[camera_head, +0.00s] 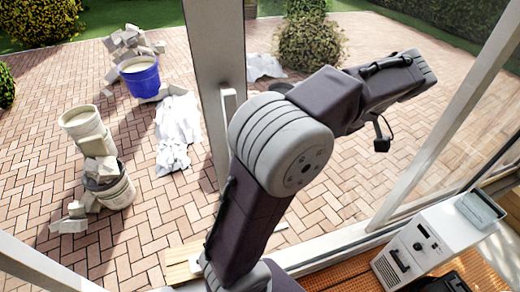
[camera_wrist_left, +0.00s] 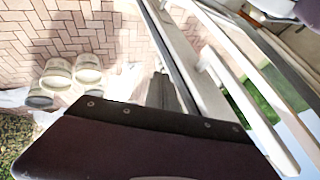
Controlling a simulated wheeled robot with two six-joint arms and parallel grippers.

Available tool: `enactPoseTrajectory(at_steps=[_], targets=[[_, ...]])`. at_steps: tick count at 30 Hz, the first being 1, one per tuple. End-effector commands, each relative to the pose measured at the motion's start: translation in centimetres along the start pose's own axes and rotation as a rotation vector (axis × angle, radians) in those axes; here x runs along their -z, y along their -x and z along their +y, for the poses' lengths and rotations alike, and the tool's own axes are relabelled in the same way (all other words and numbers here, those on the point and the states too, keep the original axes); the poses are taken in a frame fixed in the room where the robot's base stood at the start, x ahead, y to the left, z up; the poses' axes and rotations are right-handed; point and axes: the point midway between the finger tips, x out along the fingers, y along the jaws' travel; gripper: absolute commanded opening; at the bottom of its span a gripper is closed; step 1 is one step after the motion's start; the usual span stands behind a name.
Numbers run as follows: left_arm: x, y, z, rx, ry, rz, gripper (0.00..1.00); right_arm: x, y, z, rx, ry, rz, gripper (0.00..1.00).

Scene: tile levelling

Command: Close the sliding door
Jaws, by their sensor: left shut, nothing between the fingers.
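The sliding door's pale upright frame (camera_head: 212,70) stands left of centre in the head view, with a white bar handle (camera_head: 229,105) on it. A white bar handle (camera_wrist_left: 245,105) also runs diagonally through the right of the left wrist view. A purple and grey arm of mine crosses the head view and hides part of the door frame; its fingertips are not clear there. In the left wrist view my left gripper (camera_wrist_left: 165,92) appears shut and empty, left of the handle and apart from it. My right gripper is not in view.
A pale fixed post (camera_head: 450,125) stands at the right. A white appliance (camera_head: 430,245) stands inside by an orange mat (camera_head: 345,279). Outside on the brick paving are a blue bucket (camera_head: 141,80), pale buckets (camera_head: 83,122), rubble and a white sheet (camera_head: 177,130).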

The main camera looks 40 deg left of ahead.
Motion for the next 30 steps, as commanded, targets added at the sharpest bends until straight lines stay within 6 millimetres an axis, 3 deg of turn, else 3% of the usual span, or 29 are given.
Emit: enactPoseTrajectory(at_steps=[5,17,24,30], targets=[[-0.1,-1.7,0.0,0.004,0.000,-0.002,0.00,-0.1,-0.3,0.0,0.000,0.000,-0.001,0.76],[-0.1,-10.1,-0.1,0.005,-0.001,-0.004,0.00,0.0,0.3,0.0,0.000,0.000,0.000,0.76],[0.0,-11.6,-3.0,0.000,0.000,-0.002,0.00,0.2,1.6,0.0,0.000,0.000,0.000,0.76],[-0.1,-12.1,-3.5,0.000,-0.001,-0.003,0.00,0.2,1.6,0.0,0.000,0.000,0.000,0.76]])
